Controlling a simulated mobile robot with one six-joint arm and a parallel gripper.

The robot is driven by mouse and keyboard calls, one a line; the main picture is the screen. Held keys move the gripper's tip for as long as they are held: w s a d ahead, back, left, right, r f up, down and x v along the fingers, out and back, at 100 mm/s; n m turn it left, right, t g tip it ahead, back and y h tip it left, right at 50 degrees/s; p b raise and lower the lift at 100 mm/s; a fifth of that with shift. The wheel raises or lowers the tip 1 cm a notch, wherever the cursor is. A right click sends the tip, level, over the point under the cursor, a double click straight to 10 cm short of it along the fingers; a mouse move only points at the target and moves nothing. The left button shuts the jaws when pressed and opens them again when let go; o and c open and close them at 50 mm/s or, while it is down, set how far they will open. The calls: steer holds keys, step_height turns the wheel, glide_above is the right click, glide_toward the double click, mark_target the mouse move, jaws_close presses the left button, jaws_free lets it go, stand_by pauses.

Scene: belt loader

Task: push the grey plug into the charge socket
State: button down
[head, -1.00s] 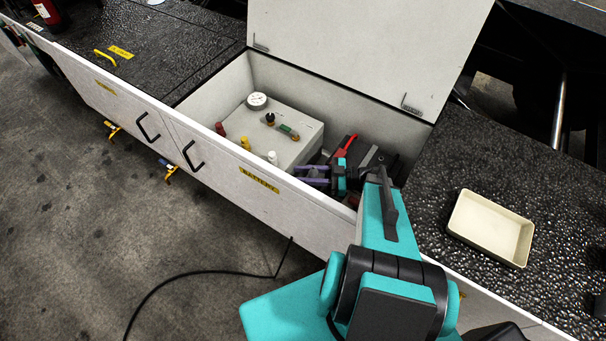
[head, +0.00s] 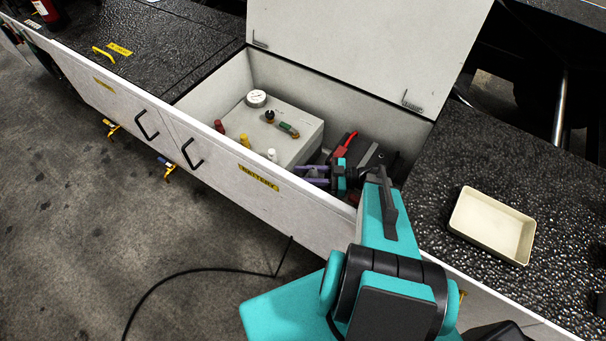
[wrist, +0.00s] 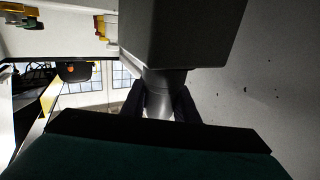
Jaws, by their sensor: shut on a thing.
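My gripper (head: 312,175) reaches into the right part of the open battery compartment, low beside the light grey box. In the wrist view its two dark fingers are shut on the grey plug (wrist: 159,98), a rounded grey piece. A large dark grey block (wrist: 182,32) lies directly beyond the plug. I cannot tell whether this block is part of the plug or a separate thing that it touches. The charge socket cannot be made out for certain in either view. In the head view the plug is too small and covered to tell apart.
The light grey box (head: 262,134) carries a gauge (head: 256,98), a red, a yellow and a white post. A dark battery-like block with a red lever (head: 345,144) stands behind my gripper. The compartment's lid (head: 365,45) is up. A cream tray (head: 492,226) lies at right.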

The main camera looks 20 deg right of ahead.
steer(key=shift+f, duration=0.1)
steer(key=c, duration=1.3)
jaws_free()
step_height(320, 180, up, 9)
steer(key=p, duration=0.5)
